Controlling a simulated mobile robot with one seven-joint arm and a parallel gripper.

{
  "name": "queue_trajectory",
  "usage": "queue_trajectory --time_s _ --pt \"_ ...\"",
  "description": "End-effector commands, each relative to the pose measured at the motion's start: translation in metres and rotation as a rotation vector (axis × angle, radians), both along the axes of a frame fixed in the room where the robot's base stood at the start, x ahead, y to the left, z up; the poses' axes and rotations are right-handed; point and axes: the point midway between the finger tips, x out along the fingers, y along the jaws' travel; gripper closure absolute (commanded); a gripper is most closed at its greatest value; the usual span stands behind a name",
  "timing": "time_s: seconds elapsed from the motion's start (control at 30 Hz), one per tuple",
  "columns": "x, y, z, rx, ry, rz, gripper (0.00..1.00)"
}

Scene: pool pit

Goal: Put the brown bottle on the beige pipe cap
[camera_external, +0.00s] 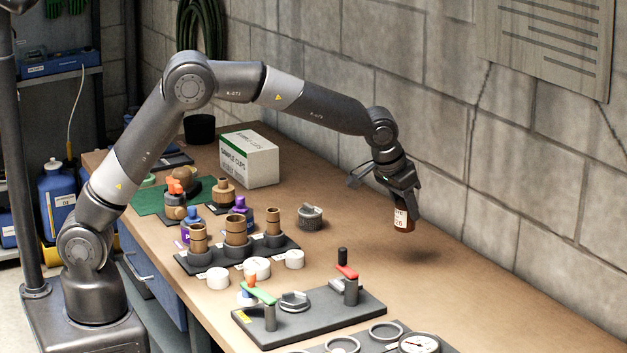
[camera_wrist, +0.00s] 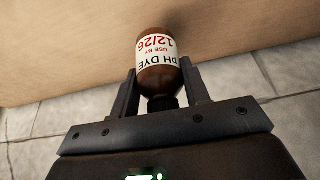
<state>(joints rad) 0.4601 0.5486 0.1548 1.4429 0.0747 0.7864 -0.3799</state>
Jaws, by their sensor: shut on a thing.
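The brown bottle (camera_external: 403,219), with a white label, hangs roughly upright above the bare right part of the bench, its shadow below it. My gripper (camera_external: 404,203) is shut on its upper part. In the wrist view the bottle (camera_wrist: 158,84) lies between the two fingers (camera_wrist: 161,92), and its label reads "pH DYE". Three pale round caps stand by the black pipe rack, to the left of the bottle: a left one (camera_external: 217,279), a middle one (camera_external: 257,268) and a right one (camera_external: 294,259). I cannot tell for sure which is the beige pipe cap.
The black rack (camera_external: 221,262) holds brown pipe pieces. A grey knobbed cap (camera_external: 311,217) stands behind it. A black valve plate (camera_external: 325,318) with red and green handles and a panel of gauges (camera_external: 419,344) lie in front. A block wall (camera_external: 440,140) runs behind the bench.

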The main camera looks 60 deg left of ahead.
Motion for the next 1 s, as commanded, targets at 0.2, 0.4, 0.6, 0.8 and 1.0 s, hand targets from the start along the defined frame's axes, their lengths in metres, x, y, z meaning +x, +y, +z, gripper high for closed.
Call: queue_trajectory --time_s 0.2,0.4,0.6,0.8,1.0 --pt "-0.008 -0.009 0.007 0.0 0.0 0.0 0.83" --pt "-0.007 -0.002 0.008 0.001 0.001 0.018 0.83" --pt "-0.004 0.062 0.017 0.008 0.006 0.172 0.83" --pt "-0.013 0.169 0.031 0.016 0.014 0.449 0.83" --pt "-0.04 0.274 0.046 0.018 0.017 0.736 0.83"
